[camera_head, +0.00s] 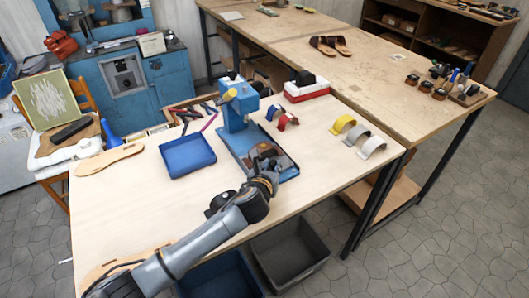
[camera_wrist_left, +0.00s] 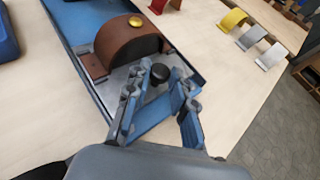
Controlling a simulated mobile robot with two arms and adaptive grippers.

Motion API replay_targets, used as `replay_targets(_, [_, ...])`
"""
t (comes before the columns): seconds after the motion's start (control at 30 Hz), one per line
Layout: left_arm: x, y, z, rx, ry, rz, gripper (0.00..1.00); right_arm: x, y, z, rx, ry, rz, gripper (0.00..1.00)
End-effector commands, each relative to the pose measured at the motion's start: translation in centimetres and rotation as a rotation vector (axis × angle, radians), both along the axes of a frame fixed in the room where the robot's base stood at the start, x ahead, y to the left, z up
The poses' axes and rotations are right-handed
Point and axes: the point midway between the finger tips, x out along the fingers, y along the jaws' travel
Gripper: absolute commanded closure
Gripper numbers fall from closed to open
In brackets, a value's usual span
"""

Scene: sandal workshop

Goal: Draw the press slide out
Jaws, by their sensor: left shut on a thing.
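The blue press (camera_head: 236,112) stands on the light worktable, with its blue bed (camera_head: 290,172) reaching toward the table's front edge. The grey metal slide (camera_wrist_left: 118,80) lies in the bed and carries a brown arched strap (camera_wrist_left: 128,42) with a brass-coloured button on top; the strap also shows in the head view (camera_head: 264,153), in front of the press head. A black knob (camera_wrist_left: 160,72) stands at the slide's near end. My left gripper (camera_wrist_left: 162,100) is shut on the knob; it also shows at the bed's front end (camera_head: 268,180). My right gripper is out of view.
A blue tray (camera_head: 187,156) lies left of the press. Red and blue straps (camera_head: 283,117) lie to its right, and yellow, grey and white straps (camera_head: 358,134) farther right. Grey (camera_head: 290,252) and blue bins stand below the front edge. The table's right front is clear.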

Motion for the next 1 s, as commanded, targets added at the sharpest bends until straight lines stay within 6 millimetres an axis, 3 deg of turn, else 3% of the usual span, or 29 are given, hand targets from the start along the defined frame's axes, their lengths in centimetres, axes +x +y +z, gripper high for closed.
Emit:
replay_targets(0.13, [-1.2, -0.7, -0.3, 0.0, 0.008, 0.001, 1.0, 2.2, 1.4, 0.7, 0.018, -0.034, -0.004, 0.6])
replay_targets(0.4, [-1.3, -0.8, -0.5, -0.003, 0.009, -0.003, 1.0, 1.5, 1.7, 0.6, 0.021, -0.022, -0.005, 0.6])
replay_targets(0.43, [-1.3, -0.8, -0.5, -0.003, 0.009, -0.003, 0.72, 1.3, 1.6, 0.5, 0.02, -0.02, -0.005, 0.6])
replay_targets(0.53, [-1.3, -0.8, -0.5, -0.002, 0.009, -0.002, 0.55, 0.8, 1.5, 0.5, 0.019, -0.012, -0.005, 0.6])
replay_targets(0.87, [-1.3, -0.6, -0.2, -0.001, 0.005, 0.0, 0.55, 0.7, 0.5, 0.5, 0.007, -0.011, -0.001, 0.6])
replay_targets(1.0, [-2.3, -0.4, 0.2, -0.001, 0.005, 0.0, 0.55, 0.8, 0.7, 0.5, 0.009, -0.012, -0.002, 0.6])
